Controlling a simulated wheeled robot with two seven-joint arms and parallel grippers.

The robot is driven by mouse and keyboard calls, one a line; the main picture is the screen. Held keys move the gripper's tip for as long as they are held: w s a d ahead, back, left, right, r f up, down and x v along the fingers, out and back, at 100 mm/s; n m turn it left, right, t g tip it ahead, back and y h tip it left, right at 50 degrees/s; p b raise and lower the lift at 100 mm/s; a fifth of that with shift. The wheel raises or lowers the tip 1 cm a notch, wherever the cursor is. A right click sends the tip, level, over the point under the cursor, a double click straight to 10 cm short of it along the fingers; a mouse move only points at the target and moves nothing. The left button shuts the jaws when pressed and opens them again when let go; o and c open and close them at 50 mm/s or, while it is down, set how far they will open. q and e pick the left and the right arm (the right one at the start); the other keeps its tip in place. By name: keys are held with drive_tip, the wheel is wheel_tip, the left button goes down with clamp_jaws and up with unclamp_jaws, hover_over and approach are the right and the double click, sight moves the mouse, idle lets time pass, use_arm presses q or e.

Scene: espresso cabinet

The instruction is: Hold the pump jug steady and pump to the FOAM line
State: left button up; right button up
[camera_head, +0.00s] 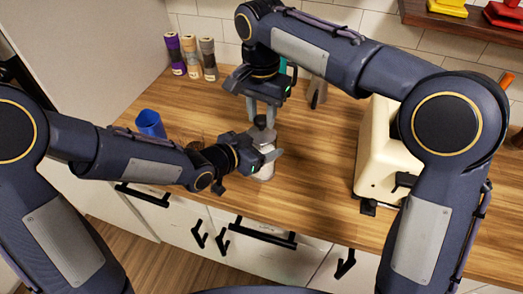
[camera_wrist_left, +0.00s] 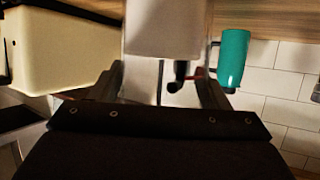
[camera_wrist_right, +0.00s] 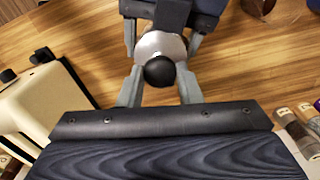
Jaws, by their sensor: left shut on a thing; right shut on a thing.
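The pump jug (camera_head: 266,171) stands upright on the wooden counter near its front edge, a pale body with a dark round pump knob on top. My left gripper (camera_head: 267,157) is shut on its body from the left side; the pale body also fills the space between the fingers in the left wrist view (camera_wrist_left: 165,28). My right gripper (camera_head: 262,116) comes down from above and is shut on the pump knob, which shows as a black ball in the right wrist view (camera_wrist_right: 159,71). The FOAM line and any markings are hidden or too small to tell.
A cream machine (camera_head: 384,150) stands to the right. A blue cup (camera_head: 150,123) is at the left, and several purple, tan and grey containers (camera_head: 190,57) stand at the back left. A teal mug (camera_wrist_left: 232,58) is near the wall. The counter between jug and machine is clear.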

drive_tip(key=shift+r, duration=2.3)
drive_tip(key=shift+f, duration=2.6)
drive_tip(key=shift+w, duration=0.1)
drive_tip(key=shift+r, duration=0.1)
drive_tip(key=shift+r, duration=2.5)
drive_tip(key=shift+f, duration=2.55)
drive_tip(key=shift+r, duration=0.15)
